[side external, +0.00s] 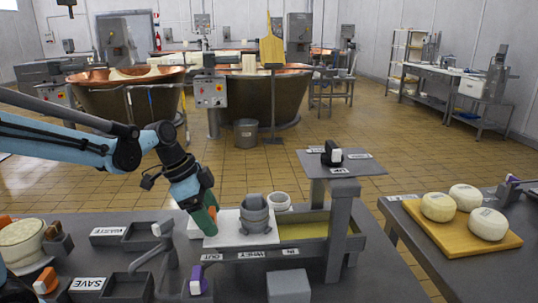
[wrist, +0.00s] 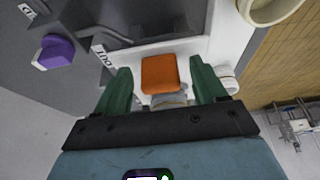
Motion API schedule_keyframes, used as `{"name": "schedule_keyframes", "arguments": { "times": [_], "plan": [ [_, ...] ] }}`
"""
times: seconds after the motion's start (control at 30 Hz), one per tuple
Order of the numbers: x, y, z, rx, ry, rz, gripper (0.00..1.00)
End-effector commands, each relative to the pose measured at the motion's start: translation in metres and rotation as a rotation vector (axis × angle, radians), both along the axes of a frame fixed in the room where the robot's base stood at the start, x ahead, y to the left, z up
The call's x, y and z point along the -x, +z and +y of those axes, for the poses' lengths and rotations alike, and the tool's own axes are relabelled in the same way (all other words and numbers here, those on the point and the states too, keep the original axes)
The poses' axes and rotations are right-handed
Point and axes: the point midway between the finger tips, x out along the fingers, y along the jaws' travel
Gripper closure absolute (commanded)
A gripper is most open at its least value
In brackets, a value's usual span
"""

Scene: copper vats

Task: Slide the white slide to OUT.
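The white slide (side external: 228,232) is a flat white plate on a grey trough, with a grey pot (side external: 254,214) standing at its right part. The OUT label (side external: 211,257) is on the trough's front, near the slide's left end; it also shows in the wrist view (wrist: 104,56). My gripper (side external: 208,214) is at the slide's left end. In the wrist view its green fingers (wrist: 162,88) are open, one on each side of an orange block (wrist: 160,74), with small gaps showing. The block looks like a handle; its join to the slide is hidden.
A WHEY label (side external: 250,254) is on the trough's front. A pale cup (side external: 279,201) is behind the pot. A purple knob (side external: 198,281) and grey SAVE and WASTE trays (side external: 140,233) are at front left.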

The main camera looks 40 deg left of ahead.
Motion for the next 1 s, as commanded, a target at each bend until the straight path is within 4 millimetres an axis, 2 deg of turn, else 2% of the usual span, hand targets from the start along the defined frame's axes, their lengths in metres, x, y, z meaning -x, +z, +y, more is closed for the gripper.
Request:
{"name": "schedule_keyframes", "arguments": {
  "times": [0.37,0.53,1.0],
  "plan": [
    [0.000,0.006,0.000,0.003,-0.001,-0.003,0.30],
    [0.006,0.025,0.006,0.003,-0.001,-0.004,0.30],
    [0.027,0.094,0.026,0.002,0.001,-0.002,0.30]
  ]
}}
